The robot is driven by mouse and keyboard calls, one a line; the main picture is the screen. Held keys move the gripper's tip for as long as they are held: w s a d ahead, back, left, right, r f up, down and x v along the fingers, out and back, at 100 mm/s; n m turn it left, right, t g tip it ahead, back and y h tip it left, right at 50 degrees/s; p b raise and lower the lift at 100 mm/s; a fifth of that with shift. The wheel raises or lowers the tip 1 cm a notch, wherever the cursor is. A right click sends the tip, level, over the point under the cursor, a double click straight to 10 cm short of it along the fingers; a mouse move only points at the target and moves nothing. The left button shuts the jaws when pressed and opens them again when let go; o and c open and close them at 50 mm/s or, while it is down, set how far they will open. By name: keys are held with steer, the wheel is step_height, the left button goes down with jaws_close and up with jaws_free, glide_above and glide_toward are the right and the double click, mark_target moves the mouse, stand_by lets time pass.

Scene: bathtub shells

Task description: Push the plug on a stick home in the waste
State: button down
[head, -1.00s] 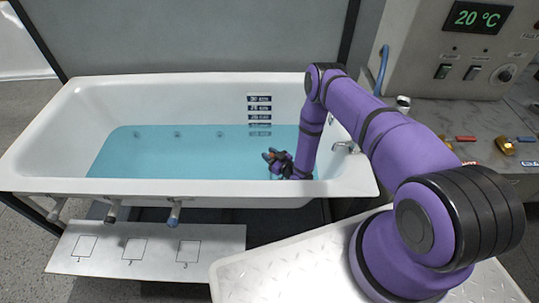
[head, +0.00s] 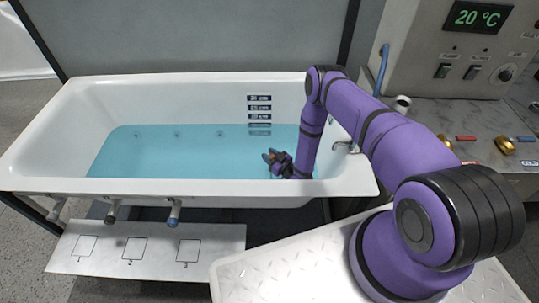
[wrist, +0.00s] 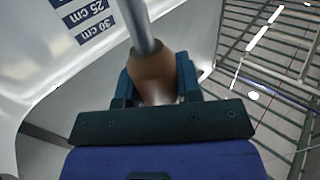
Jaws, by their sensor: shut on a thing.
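In the wrist view my gripper (wrist: 160,88) is shut on the brown handle (wrist: 155,72) of the plug's stick. The grey metal stick (wrist: 138,25) runs from the handle out past the top edge of the view. The plug itself and the waste are not visible in either view. In the head view my gripper (head: 272,158) is low inside the white bathtub (head: 60,125), over the blue water (head: 190,152) near the tub's right end. From there I cannot tell how the plug sits.
Depth marks (head: 259,109) are on the tub's back wall and also show in the wrist view (wrist: 88,20). A tap (head: 345,147) stands at the tub's right end. A control panel (head: 470,60) reading 20 °C is at upper right. The water's left side is clear.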

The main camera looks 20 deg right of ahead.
steer(key=shift+f, duration=1.9)
steer(key=c, duration=0.7)
jaws_free()
steer(key=shift+r, duration=0.1)
step_height(320, 180, up, 10)
steer(key=shift+r, duration=0.1)
steer(key=w+d+r+m+h, duration=0.1)
steer(key=w+r+h, duration=0.1)
steer(key=r, duration=0.4)
steer(key=w+d+r+m+t+h, duration=0.1)
steer(key=w+r+h, duration=0.1)
steer(key=r, duration=0.5)
steer(key=w+d+r+m+t+h, duration=0.1)
steer(key=w+r+m+h, duration=0.1)
steer(key=r, duration=0.5)
steer(key=shift+w+d, duration=0.15)
steer(key=shift+w, duration=0.35)
